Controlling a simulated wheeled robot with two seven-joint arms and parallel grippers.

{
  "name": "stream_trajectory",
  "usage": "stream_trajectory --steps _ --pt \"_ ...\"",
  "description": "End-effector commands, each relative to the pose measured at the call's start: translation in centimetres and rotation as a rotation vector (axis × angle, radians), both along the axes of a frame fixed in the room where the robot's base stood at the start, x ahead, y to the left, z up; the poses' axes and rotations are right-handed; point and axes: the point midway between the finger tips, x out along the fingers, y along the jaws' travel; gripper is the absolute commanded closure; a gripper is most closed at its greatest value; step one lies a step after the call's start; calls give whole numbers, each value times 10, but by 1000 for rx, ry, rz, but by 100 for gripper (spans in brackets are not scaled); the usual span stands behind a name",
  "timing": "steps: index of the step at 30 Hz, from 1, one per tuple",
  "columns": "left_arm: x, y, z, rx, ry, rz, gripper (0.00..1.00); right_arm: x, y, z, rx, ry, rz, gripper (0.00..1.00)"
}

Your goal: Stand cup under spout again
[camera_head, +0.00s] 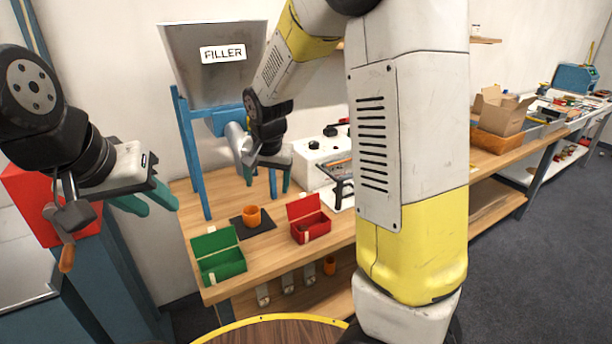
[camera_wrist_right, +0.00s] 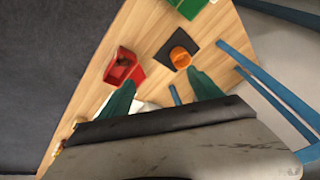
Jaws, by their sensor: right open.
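The orange cup (camera_head: 252,216) stands on a dark square mat (camera_head: 264,224) on the wooden table. The cup also shows in the right wrist view (camera_wrist_right: 180,58), on the mat. The filler hopper (camera_head: 213,62) stands on blue legs behind it, and its grey spout (camera_head: 238,140) is partly hidden by my right arm. My right gripper (camera_head: 270,184) is open and empty, above and behind the cup, near the spout; its green fingers are apart in the wrist view (camera_wrist_right: 163,92). My left gripper (camera_head: 158,209) is open and empty at the left, away from the cup.
A green open box (camera_head: 218,258) and a red open box (camera_head: 308,222) with brown contents flank the mat. Another orange cup (camera_head: 329,265) sits on the lower shelf. A white device (camera_head: 320,158) stands behind. My right arm hides part of the table's right.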

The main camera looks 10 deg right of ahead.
Motion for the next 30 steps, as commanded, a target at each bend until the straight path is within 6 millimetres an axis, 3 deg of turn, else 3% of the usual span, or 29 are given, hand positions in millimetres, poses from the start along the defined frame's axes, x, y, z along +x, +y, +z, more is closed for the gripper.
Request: stream_trajectory --steps 3,9,15,18,23,30 --pt "0 0 0 0 0 0 64 -38 -29 40 69 -12 50 26" --pt "0 0 0 0 0 0 64 -112 -65 92 108 -83 175 26" --pt "0 0 0 0 0 0 64 -183 -86 119 60 -172 292 26" --pt "0 0 0 0 0 0 64 -206 -89 123 26 -201 331 26" --pt "0 0 0 0 0 0 64 -223 -91 123 -7 -219 364 26" --pt "0 0 0 0 0 0 64 -225 -91 123 -11 -221 368 26"
